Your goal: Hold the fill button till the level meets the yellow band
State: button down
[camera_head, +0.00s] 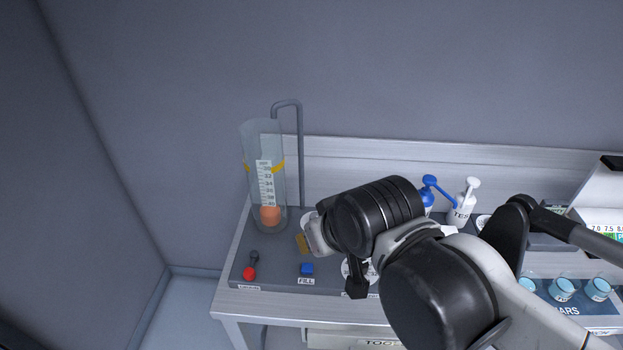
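A tall clear tube (248,150) stands at the left end of the bench with a white numbered scale on it. A yellow band (278,167) marks it in the upper half. An orange mass (270,215) sits low inside, well below the band. The blue fill button (307,269) is on the grey panel in front, above a FILL label (306,281). My arm reaches in from the right, its black wrist above the panel, right of the button. My gripper (357,285) is mostly hidden by the wrist; a dark part points down, apart from the button. Its opening cannot be made out.
A bent grey pipe (301,150) rises behind the tube. Pump bottles (465,205) stand behind my arm; several blue jars (562,289) are at right.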

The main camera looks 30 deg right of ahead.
aim_at(306, 267)
jog(key=k+j, duration=0.1)
jog(key=j, duration=0.35)
jog(key=k+j, duration=0.1)
jog(key=j, duration=0.4)
jog(key=k+j, duration=0.1)
jog(key=j, duration=0.35)
jog(key=u, duration=0.05)
